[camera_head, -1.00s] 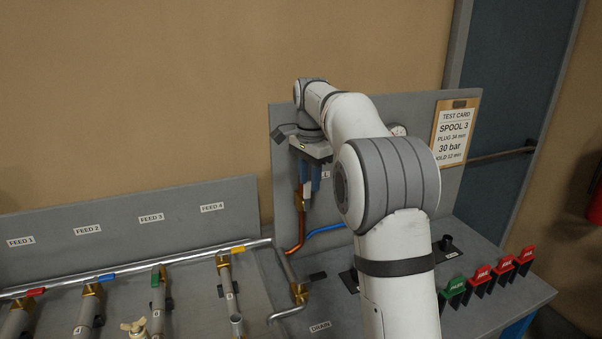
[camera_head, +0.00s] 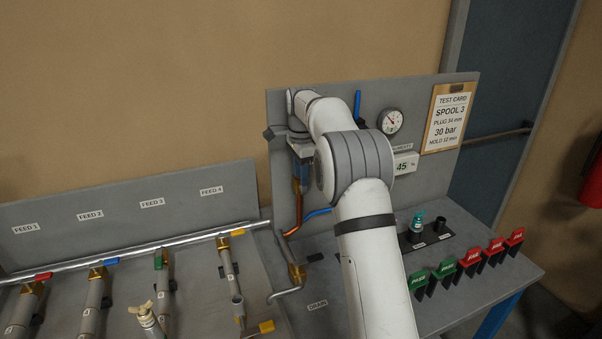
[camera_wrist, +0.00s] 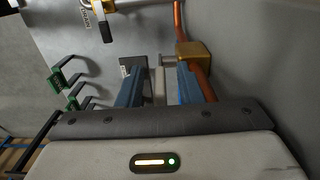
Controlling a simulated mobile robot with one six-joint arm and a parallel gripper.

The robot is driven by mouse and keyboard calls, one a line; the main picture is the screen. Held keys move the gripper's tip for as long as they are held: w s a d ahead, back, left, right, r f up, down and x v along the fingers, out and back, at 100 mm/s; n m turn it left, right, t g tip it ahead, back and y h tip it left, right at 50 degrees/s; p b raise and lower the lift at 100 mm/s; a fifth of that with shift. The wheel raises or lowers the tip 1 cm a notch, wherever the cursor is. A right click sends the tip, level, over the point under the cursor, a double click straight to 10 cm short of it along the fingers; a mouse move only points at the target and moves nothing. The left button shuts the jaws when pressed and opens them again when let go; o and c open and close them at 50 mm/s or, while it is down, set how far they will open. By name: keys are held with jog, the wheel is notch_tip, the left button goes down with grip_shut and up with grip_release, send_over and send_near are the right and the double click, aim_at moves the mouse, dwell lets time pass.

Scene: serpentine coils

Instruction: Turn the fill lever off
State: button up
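The fill lever appears to be the thin grey bar (camera_wrist: 159,88) by the brass valve block (camera_wrist: 193,52) on the copper pipe, in the wrist view. My gripper (camera_wrist: 159,68) has its two blue fingers apart, one on each side of this bar, with gaps visible. Whether either finger touches it cannot be told. In the head view my gripper (camera_head: 300,182) points down in front of the grey back panel, by the copper pipe (camera_head: 296,215). There my wrist and fingers hide the lever.
The drain lever (camera_wrist: 103,25) has a black handle, near the DRAIN label. A gauge (camera_head: 390,121), an upright blue handle (camera_head: 358,104) and a test card (camera_head: 448,120) are at the panel. Green and red tags (camera_head: 470,257) line the bench's right edge. Feed valves (camera_head: 97,274) stand at left.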

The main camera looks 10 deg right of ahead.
jog(key=shift+f, duration=0.15)
jog(key=shift+c, duration=0.3)
grip_shut()
